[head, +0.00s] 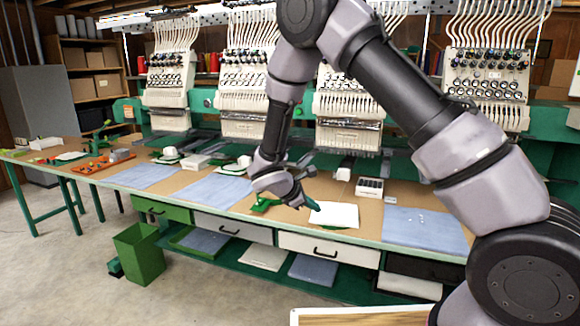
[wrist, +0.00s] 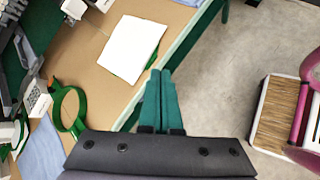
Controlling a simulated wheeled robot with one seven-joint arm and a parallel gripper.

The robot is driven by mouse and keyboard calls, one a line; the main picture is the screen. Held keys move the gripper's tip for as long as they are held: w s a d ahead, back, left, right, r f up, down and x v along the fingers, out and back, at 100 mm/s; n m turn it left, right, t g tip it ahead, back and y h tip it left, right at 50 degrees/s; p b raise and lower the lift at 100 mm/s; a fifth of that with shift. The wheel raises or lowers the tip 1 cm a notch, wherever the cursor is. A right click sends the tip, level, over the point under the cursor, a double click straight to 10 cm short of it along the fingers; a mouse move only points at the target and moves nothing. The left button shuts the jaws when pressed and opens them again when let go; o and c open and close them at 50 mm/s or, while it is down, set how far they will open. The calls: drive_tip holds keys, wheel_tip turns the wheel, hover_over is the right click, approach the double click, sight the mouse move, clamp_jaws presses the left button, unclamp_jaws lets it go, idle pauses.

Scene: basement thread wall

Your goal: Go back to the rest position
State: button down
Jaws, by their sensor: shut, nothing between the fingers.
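My gripper (head: 314,207) is above the front part of the long work table (head: 372,235), close to a white square sheet (head: 334,215). In the wrist view my gripper (wrist: 160,72) has its two green fingers together with nothing between them. The white sheet (wrist: 132,47) lies on the tan tabletop beyond the fingertips, with a bit of green showing under its edge. A green hoop (wrist: 68,108) lies on the table left of the fingers. The gap between fingers and table is hard to judge.
Blue cloths (head: 424,229) lie on the table. Embroidery machines (head: 345,108) stand along its back. A green bin (head: 139,254) stands on the floor at left. The concrete floor (head: 60,290) in front is mostly clear.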

drive_tip(key=s+d+r+m+g+y, duration=0.2)
drive_tip(key=s+d+r+m, duration=0.2)
drive_tip(key=d+r+m, duration=0.45)
drive_tip(key=s+d+r+m+g+y, duration=0.2)
drive_tip(key=s+d+r+m, duration=0.25)
drive_tip(key=r, duration=0.65)
drive_tip(key=s+d+r+m+t+y, duration=0.2)
drive_tip(key=s+r+m, duration=0.3)
drive_tip(key=s+r, duration=0.2)
drive_tip(key=s+d+r+m+t+y, duration=0.2)
drive_tip(key=s+r+m+t+y, duration=0.1)
drive_tip(key=s+r+m, duration=0.2)
drive_tip(key=s+r, duration=0.2)
drive_tip(key=s, duration=0.2)
drive_tip(key=shift+d+y, duration=0.2)
drive_tip(key=shift+y, duration=0.1)
